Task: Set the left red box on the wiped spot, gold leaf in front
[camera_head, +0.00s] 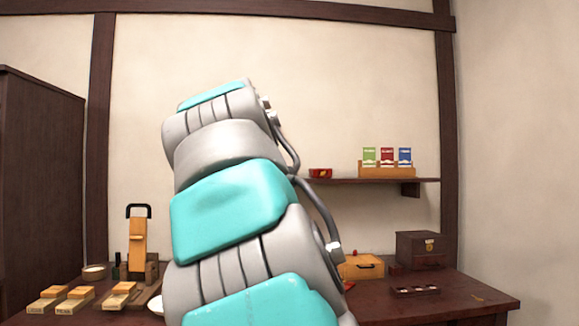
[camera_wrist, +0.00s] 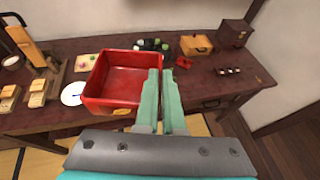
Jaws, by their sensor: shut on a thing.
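An open, empty-looking red box (camera_wrist: 122,82) is large and close in the wrist view, tilted in the picture and above the table. My gripper (camera_wrist: 163,78) is shut on its right wall; the left finger covers part of that side. In the head view my arm hides the gripper and the held box. Another small red box (camera_head: 320,173) with a gold mark sits on the wall shelf. I cannot make out a wiped spot on the table.
The dark table (camera_head: 430,300) carries a wooden box (camera_head: 361,267), a dark chest (camera_head: 421,250) and a small tray (camera_head: 416,290). Wooden blocks (camera_head: 66,299) and a white plate (camera_wrist: 73,94) are at left. The shelf (camera_head: 380,181) holds a rack of coloured packets (camera_head: 387,163).

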